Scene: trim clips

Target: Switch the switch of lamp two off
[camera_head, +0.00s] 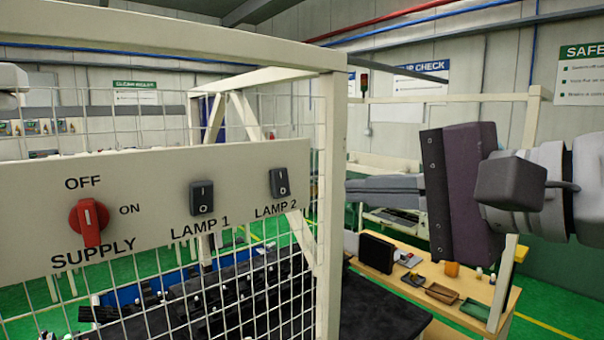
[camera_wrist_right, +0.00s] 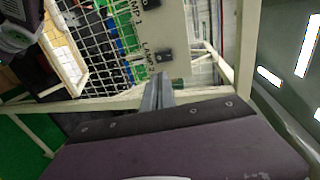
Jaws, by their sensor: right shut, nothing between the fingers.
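The lamp two switch (camera_head: 279,182) is a small dark rocker on a cream panel (camera_head: 130,170), above the label LAMP 2. It also shows in the right wrist view (camera_wrist_right: 164,56), just beyond the fingertips. Which side of the rocker is pressed in is too small to tell. My right gripper (camera_head: 352,190) comes in from the right, its fingers together and empty, pointing at the panel's right end. In the head view its tips are right of the switch, past the frame post; in the wrist view (camera_wrist_right: 158,108) they look apart from it. My left gripper is not in view.
The lamp 1 switch (camera_head: 202,198) and a red SUPPLY rotary knob (camera_head: 89,221) are on the same panel. A cream frame post (camera_head: 331,210) stands between panel and gripper. Wire mesh (camera_head: 200,300) surrounds the panel. A wooden table (camera_head: 480,290) with small items stands behind.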

